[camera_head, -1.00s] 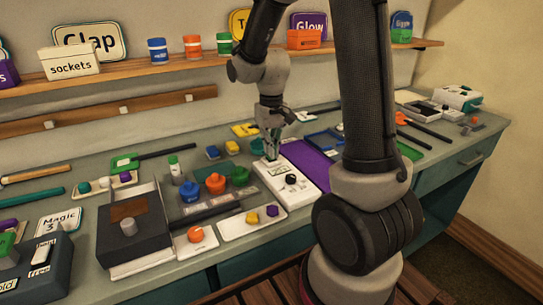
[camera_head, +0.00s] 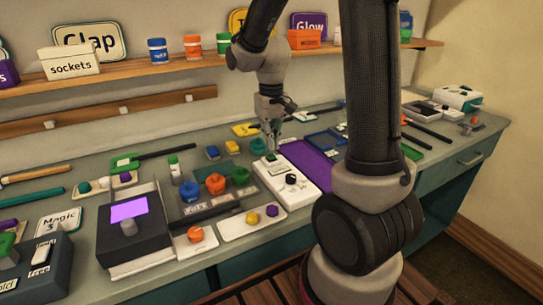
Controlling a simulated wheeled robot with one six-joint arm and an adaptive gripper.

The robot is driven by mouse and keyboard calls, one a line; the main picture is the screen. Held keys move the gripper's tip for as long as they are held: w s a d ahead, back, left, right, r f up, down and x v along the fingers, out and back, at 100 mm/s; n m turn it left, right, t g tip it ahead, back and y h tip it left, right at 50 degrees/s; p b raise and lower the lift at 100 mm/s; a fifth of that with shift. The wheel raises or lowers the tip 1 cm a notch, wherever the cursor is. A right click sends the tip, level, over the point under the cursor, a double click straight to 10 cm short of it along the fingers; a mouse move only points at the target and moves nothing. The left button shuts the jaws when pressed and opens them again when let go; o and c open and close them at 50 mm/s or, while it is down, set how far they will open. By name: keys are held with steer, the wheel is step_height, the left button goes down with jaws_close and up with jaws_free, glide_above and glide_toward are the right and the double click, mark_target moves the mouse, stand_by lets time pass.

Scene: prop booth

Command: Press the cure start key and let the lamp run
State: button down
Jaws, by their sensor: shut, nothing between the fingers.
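A white control unit (camera_head: 297,198) lies on the bench, with a small green key (camera_head: 271,157) at its far end and a black knob (camera_head: 291,179) nearer me. My gripper (camera_head: 273,145) is shut and empty, pointing down just above the green key; a small gap seems to show between them. A dark box (camera_head: 130,243) stands at the left with a grey knob on it. Its window (camera_head: 129,209) glows violet. Labels on the control unit are too small to read.
Paint pots (camera_head: 215,183) and a yellow and a purple knob on a white plate (camera_head: 240,226) stand between the box and the unit. A purple mat (camera_head: 308,163) lies right of the unit. A shelf (camera_head: 120,76) with jars and boxes runs along the wall.

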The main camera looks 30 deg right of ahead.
mark_target(271, 156)
steer(key=shift+r, duration=2.35)
steer(key=s+r+t, duration=0.2)
steer(key=s+r, duration=0.2)
steer(key=s, duration=0.6)
steer(key=s+d+r+t, duration=0.1)
steer(key=s+r, duration=0.3)
steer(key=s, duration=0.5)
steer(key=shift+s+d+r+t, duration=0.25)
steer(key=shift+s+d+t, duration=0.1)
steer(key=shift+t, duration=0.35)
stand_by(3.1)
